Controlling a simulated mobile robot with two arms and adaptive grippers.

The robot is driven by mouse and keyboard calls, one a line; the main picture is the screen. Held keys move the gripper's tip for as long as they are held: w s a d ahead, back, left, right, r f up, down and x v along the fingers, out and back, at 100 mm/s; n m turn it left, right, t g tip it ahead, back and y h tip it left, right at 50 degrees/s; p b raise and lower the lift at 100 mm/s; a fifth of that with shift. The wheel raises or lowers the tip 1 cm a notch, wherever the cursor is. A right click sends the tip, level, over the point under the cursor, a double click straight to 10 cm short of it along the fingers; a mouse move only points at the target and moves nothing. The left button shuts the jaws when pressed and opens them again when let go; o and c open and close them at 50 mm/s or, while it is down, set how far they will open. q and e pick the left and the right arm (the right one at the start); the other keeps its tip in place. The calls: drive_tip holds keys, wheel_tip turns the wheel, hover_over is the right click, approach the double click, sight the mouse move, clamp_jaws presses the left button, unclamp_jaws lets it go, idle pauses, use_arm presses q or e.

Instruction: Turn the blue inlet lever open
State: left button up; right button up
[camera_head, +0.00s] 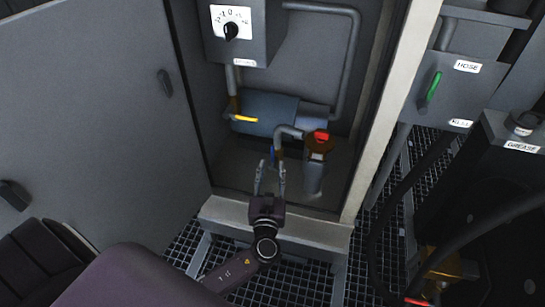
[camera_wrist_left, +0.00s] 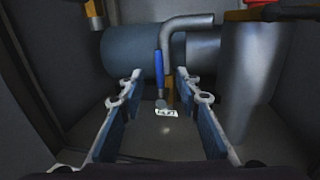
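In the head view the blue lever (camera_head: 273,154) is a small strip just beyond my left gripper (camera_head: 270,174). My left gripper (camera_wrist_left: 160,93) is open, its fingers to either side of the lever's line of sight. Nothing is between the fingers that I can see touching them. My right gripper is not in view.
A blue-grey cylinder (camera_head: 267,111) with a yellow handle (camera_head: 245,119) lies behind. A red-topped valve (camera_head: 321,137) stands right of the lever. The cabinet door (camera_head: 90,100) is open at left, and the light cabinet post (camera_head: 392,105) bounds the right. A dial box (camera_head: 238,30) is above.

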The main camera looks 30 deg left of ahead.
use_arm(q)
drive_tip(key=shift+v, duration=2.35)
